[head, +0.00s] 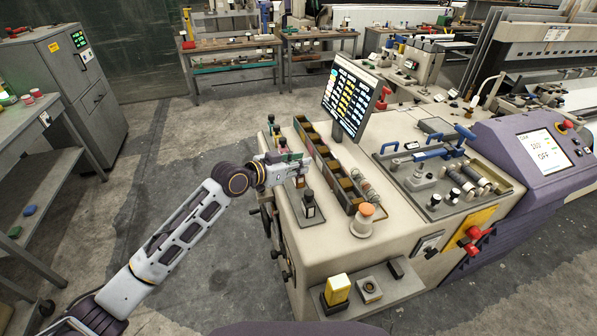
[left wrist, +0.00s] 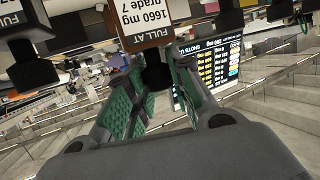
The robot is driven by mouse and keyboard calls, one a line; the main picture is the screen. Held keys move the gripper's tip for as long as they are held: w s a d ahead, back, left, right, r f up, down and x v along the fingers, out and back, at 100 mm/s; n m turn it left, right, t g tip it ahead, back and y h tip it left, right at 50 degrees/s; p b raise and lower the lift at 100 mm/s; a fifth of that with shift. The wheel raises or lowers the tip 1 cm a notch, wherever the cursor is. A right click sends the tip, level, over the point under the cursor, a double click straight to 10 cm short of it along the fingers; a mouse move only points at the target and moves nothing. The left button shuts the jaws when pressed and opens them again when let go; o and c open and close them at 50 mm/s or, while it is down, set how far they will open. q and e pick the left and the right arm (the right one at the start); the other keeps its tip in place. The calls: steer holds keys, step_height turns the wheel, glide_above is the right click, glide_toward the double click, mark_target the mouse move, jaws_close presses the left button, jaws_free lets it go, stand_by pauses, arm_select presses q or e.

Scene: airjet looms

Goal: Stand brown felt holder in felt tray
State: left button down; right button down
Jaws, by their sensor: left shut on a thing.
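My left gripper (head: 290,163) is over the left part of the beige machine top. In the left wrist view, its green-padded fingers (left wrist: 150,95) are closed around the black neck of the brown felt holder (left wrist: 147,25), whose brown face reads "FULL AT 1660 mg grade 7". In the head view the gripper mostly hides this holder. A long dark tray (head: 352,211) with a row of compartments holding brownish pieces lies just right of the gripper. I cannot tell whether the held holder touches a surface. My right gripper is out of view.
A dark bottle-like holder (head: 309,206) stands close in front of the gripper. An orange-topped knob (head: 366,212) sits at the tray's near end. A monitor (head: 350,95) rises behind the tray. A yellow block (head: 337,289) stands on the low front shelf.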

arm_select(q)
steer(key=shift+f, duration=1.5)
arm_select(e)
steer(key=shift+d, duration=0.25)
arm_select(q)
steer(key=shift+f, duration=0.15)
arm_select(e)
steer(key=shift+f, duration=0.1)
arm_select(q)
steer(key=c, duration=1.3)
jaws_free()
steer(key=shift+o, duration=0.2)
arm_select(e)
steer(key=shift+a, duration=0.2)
arm_select(q)
steer(key=shift+s+a+r, duration=0.2)
steer(key=shift+s+a, duration=0.05)
steer(key=shift+a, duration=0.05)
steer(key=v, duration=1.1)
steer(key=shift+b, duration=0.35)
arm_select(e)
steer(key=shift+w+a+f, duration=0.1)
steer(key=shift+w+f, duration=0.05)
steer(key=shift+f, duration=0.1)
